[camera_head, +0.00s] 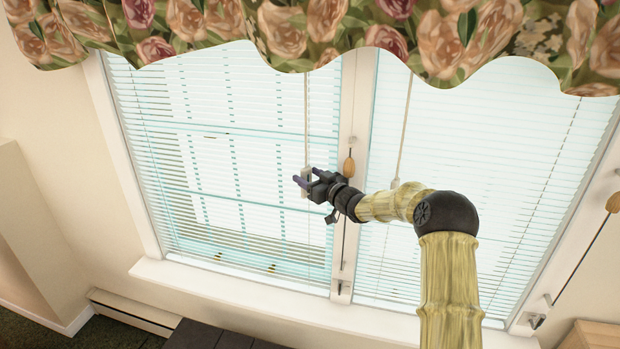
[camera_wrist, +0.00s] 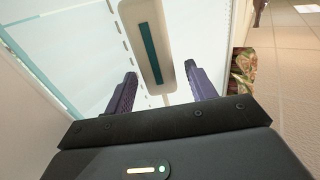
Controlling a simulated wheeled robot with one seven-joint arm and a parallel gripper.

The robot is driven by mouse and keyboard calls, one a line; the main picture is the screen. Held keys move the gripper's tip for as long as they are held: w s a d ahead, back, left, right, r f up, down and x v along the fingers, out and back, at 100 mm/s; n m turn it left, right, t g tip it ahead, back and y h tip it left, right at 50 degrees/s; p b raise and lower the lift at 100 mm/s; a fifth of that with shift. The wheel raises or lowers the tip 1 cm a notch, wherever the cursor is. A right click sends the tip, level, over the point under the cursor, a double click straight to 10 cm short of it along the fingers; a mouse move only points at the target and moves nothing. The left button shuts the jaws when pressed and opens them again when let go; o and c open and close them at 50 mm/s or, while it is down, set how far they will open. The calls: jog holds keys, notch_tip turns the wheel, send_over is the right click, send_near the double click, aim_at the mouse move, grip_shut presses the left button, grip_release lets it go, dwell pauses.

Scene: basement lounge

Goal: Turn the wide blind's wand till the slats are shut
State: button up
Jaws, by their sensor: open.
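Two white blinds hang side by side in the window. The left blind (camera_head: 235,150) has its slats open, with pale-blue gaps between them. The right blind (camera_head: 480,150) looks more closed. I cannot tell for sure which is wider. The left blind's wand (camera_head: 307,110) hangs straight down near its right edge to a pale handle at my gripper. In the wrist view the handle (camera_wrist: 148,45) is beige with a dark teal strip. My gripper (camera_head: 303,177) is open, its purple fingers on either side of the handle, with gaps showing on both sides.
The right blind's wand (camera_head: 404,130) hangs behind my arm. A cord with a wooden tassel (camera_head: 348,165) hangs by the middle post, close to my wrist. A floral valance (camera_head: 300,30) hangs above. The sill (camera_head: 240,290) runs below.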

jog(key=shift+f+m+t+h+b, duration=0.3)
jog(key=shift+h+b, duration=0.1)
jog(key=shift+b, duration=0.35)
jog(key=shift+s+a+r+m+t+h+b, duration=0.15)
jog(key=shift+m+t+h+b, duration=0.35)
jog(key=shift+m+h+b, duration=0.3)
jog(key=shift+a+r+m+t+h, duration=0.15)
jog(key=shift+m+t+h, duration=0.6)
jog(key=shift+h, duration=0.85)
jog(key=shift+m+h+p, duration=0.4)
jog(key=shift+m+p, duration=0.05)
jog(key=m+h+p, duration=0.1)
jog(key=h+p, duration=0.1)
jog(key=m+h+p, duration=0.1)
jog(key=p, duration=0.1)
jog(key=shift+a+r+t+h+p, duration=0.2)
jog(key=shift+t+h+p, duration=0.05)
jog(key=shift+h+p, duration=0.15)
jog(key=m+h+p, duration=0.2)
jog(key=p, duration=0.1)
jog(key=m+h+p, duration=0.2)
jog(key=h+p, duration=0.1)
jog(key=p, duration=0.1)
jog(key=shift+a+f+h, duration=0.15)
jog(key=shift+a+h, duration=0.05)
jog(key=shift+h, duration=0.1)
jog(key=shift+g+h+p, duration=0.3)
jog(key=shift+g+p, duration=0.05)
jog(key=shift+g, duration=0.05)
